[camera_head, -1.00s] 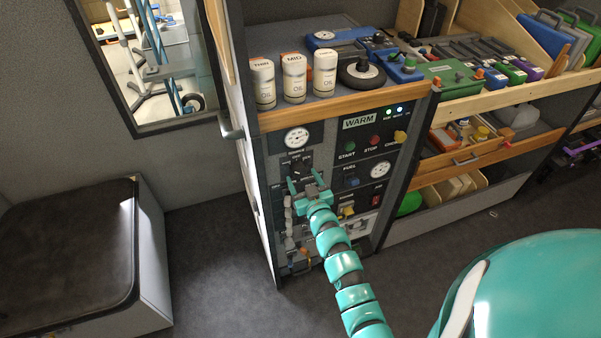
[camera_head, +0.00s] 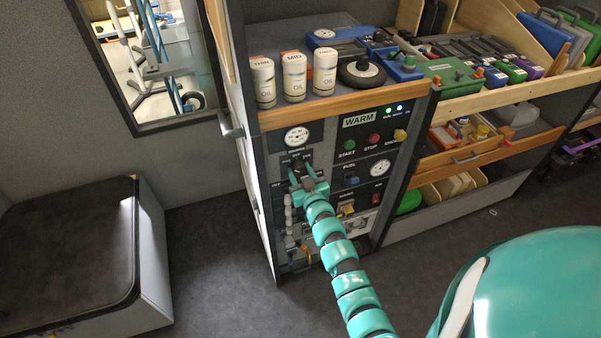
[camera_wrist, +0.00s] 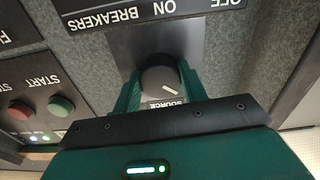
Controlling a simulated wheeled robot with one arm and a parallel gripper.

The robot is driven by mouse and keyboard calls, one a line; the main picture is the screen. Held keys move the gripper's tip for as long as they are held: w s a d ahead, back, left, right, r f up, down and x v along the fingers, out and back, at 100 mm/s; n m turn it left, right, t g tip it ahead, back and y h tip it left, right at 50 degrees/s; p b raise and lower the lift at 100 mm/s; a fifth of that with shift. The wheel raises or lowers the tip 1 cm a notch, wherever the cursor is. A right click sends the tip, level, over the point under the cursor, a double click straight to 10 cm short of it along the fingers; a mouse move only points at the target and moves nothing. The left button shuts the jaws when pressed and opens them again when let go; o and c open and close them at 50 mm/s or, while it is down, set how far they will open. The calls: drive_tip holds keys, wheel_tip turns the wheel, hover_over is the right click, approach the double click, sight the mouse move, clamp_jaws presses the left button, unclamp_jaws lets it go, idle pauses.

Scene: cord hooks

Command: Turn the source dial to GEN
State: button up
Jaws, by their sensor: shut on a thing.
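The source dial (camera_wrist: 158,80) is a round dark knob on a dark plate, with a white pointer line and a SOURCE label beside it. In the wrist view, which looks upside down, the pointer slants to the lower right. My gripper (camera_wrist: 160,88) has a green finger on each side of the dial and is shut on it. In the head view my gripper (camera_head: 299,172) is at the panel, just under the round gauge, and the dial (camera_head: 297,162) is partly hidden by it. The GEN mark cannot be read in either view.
START (camera_head: 350,146) and STOP (camera_head: 374,139) buttons and a WARM display (camera_head: 359,120) lie right of the dial. Below are a yellow switch (camera_head: 347,210) and hanging cords (camera_head: 288,218). Oil bottles (camera_head: 294,77) stand on the shelf above.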

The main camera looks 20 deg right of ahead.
drive_tip(key=shift+m+b, duration=0.3)
drive_tip(key=shift+b, duration=0.05)
drive_tip(key=m+b, duration=0.2)
drive_tip(key=shift+f+m, duration=0.2)
drive_tip(key=shift+m, duration=0.2)
drive_tip(key=m+b, duration=0.4)
drive_tip(key=m, duration=0.2)
drive_tip(key=shift+r, duration=0.15)
drive_tip(key=m+b, duration=0.1)
drive_tip(key=m, duration=0.4)
drive_tip(key=shift+m, duration=0.4)
drive_tip(key=m, duration=0.4)
drive_tip(key=shift+r+m+b, duration=0.15)
drive_tip(key=shift+m+b, duration=0.15)
drive_tip(key=shift+b, duration=0.1)
drive_tip(key=shift+a, duration=0.1)
drive_tip(key=o, duration=1)
